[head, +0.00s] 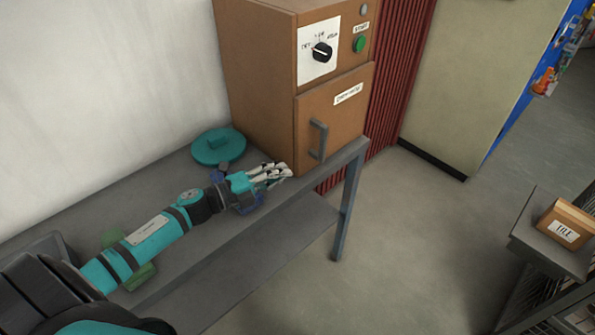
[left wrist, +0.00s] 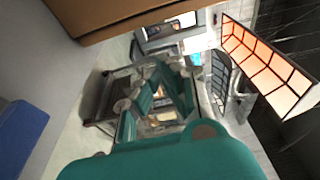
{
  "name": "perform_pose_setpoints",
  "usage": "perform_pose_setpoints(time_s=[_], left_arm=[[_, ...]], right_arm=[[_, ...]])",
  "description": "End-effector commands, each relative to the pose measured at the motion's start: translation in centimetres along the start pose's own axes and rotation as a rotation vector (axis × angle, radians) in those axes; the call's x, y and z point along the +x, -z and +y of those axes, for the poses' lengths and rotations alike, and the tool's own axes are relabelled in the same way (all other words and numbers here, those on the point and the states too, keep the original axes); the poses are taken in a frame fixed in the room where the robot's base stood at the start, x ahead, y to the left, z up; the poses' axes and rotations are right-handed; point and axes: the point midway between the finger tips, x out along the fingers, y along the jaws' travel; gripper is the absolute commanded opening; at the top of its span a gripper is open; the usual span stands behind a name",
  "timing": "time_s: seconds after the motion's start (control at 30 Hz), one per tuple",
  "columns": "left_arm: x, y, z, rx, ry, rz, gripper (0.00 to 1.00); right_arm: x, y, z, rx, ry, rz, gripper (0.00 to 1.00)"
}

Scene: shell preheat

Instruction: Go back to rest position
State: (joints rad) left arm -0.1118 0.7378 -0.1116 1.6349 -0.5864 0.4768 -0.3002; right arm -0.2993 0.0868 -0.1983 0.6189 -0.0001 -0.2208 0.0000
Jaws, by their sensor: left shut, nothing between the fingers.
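My left gripper (head: 276,172) reaches in from the left over the grey bench (head: 165,178). Its pale fingers are closed together with nothing between them, in front of the brown oven (head: 262,80). The oven door (head: 340,112) is shut, and its grey handle (head: 318,140) is a short way right of the fingertips and apart from them. In the left wrist view a teal part of my own arm fills the bottom. My right gripper is in neither view.
A teal round lid-like disc (head: 218,148) lies on the bench behind my gripper. A stand with a box marked "FILE" (head: 565,226) is at right. The floor between is clear.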

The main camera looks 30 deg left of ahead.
Motion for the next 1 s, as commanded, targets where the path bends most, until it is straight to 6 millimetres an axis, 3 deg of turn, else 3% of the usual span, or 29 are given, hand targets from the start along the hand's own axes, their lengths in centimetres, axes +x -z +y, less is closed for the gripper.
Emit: perform_pose_setpoints(time_s=[0.1,0.23,0.57,0.77,0.87,1.0], left_arm=[[-1.6,0.0,0.2,-0.001,0.0,0.003,0.0],[-2.3,-0.1,0.1,-0.001,0.0,0.002,0.0],[-2.0,0.2,0.3,-0.082,0.012,-0.083,0.0],[-2.5,1.3,2.5,-0.423,-0.003,-0.411,0.0],[-3.9,2.7,4.6,-0.634,-0.049,-0.594,0.0],[-7.0,6.3,7.8,-0.929,-0.163,-0.832,0.0]], right_arm=[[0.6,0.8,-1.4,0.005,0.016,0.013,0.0],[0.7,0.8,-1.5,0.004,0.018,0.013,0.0],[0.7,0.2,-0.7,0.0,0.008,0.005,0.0],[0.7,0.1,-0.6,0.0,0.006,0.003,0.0],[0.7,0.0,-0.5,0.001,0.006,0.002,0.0],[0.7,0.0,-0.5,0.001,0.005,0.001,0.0]])
